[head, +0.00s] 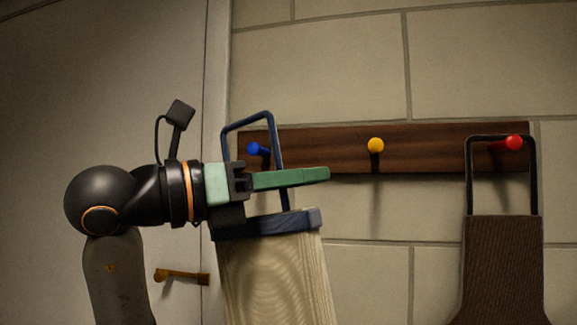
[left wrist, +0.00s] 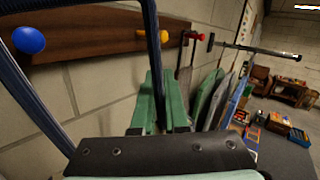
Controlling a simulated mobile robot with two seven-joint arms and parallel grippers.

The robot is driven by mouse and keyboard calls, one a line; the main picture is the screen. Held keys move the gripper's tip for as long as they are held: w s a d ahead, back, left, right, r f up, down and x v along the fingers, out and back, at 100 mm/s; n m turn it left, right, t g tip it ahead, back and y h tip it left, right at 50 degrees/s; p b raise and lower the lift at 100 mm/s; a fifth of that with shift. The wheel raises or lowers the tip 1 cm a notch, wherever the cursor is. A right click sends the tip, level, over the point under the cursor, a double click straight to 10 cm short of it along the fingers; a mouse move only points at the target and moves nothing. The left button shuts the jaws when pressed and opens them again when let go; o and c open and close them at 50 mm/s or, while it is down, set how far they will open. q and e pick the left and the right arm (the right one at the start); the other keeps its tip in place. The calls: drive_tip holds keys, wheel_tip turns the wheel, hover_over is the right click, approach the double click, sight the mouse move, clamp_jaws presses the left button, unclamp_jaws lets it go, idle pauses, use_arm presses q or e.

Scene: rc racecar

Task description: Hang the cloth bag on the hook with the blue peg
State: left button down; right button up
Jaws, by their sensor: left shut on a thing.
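The cloth bag (head: 275,285) is cream with a dark blue rim and a stiff dark blue handle (head: 274,140). It hangs slightly tilted below my left gripper (head: 318,175), whose green fingers are shut on one side bar of the handle. The blue peg (head: 254,148) on the wooden rack shows inside the handle loop, below its top bar. In the left wrist view the blue peg (left wrist: 28,40) appears between the two handle bars. I cannot tell whether the peg passes through the loop or lies behind it. My right gripper is not in view.
The dark wooden rack (head: 320,150) is on a block wall. It also has a yellow peg (head: 376,145) and a red peg (head: 513,142). A brown bag (head: 503,265) hangs at the red peg. A door with a brass handle (head: 181,276) is at left.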

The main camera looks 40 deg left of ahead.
use_arm(q)
drive_tip(key=shift+s+a+r+n+y, duration=0.3)
drive_tip(key=shift+s+a+r, duration=0.3)
drive_tip(key=shift+s+r, duration=0.05)
drive_tip(key=shift+w+a+f+b, duration=0.2)
drive_tip(key=shift+w+a, duration=0.65)
drive_tip(key=shift+w, duration=0.7)
drive_tip(key=shift+w+a+f+b, duration=0.1)
drive_tip(key=shift+w+a+b, duration=0.1)
drive_tip(key=shift+w+a, duration=0.95)
drive_tip(key=shift+w+a+f+b, duration=0.15)
drive_tip(key=shift+w+a, duration=0.35)
drive_tip(key=shift+w, duration=1.4)
drive_tip(key=shift+w+a+f+b, duration=0.4)
drive_tip(key=shift+w+f+b, duration=0.1)
drive_tip(key=shift+w+f, duration=0.3)
drive_tip(key=shift+s, duration=0.2)
drive_tip(key=shift+d, duration=0.1)
